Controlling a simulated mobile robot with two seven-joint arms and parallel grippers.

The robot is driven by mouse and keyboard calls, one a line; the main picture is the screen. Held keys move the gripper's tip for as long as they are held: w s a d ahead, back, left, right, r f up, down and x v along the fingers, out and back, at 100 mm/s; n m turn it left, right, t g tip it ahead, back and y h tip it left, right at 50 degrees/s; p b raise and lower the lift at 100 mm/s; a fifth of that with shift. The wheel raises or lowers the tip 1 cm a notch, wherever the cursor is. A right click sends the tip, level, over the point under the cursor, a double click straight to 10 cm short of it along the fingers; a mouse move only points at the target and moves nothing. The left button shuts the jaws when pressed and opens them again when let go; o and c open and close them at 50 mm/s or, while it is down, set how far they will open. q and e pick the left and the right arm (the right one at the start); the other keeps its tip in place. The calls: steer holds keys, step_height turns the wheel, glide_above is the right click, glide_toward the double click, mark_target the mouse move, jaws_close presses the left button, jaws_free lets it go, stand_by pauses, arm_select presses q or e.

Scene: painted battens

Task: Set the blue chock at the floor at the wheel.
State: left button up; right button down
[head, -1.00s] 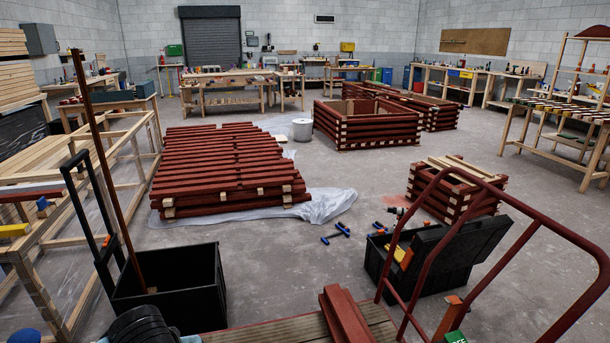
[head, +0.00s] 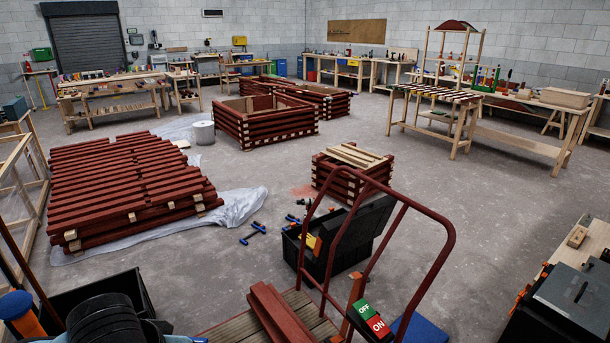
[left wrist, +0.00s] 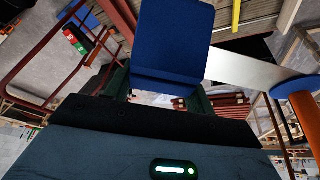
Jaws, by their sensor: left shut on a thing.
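The blue chock (left wrist: 175,42) is a wedge-like block filling the upper middle of the left wrist view. My left gripper (left wrist: 160,88) is shut on it, with a dark green finger at each side. In the head view I cannot make out the left gripper. A flat blue shape (head: 422,329) shows at the bottom edge there, right of the red-framed cart (head: 447,230); I cannot tell whether it is the chock. The cart's wheel and the floor at it are hidden. My right gripper is in neither view.
The cart's deck (head: 225,333) carries red battens (head: 285,315). A black open toolbox (head: 340,245) stands behind its handle. Blue-handled tools (head: 253,234) and a batten stack (head: 125,190) lie on the floor. A dark case (head: 575,300) sits right. Mid-right floor is clear.

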arm_select(q)
steer(key=s+f, duration=0.3)
steer(key=f, duration=1.1)
steer(key=shift+s, duration=0.35)
steer(key=shift+a, duration=0.1)
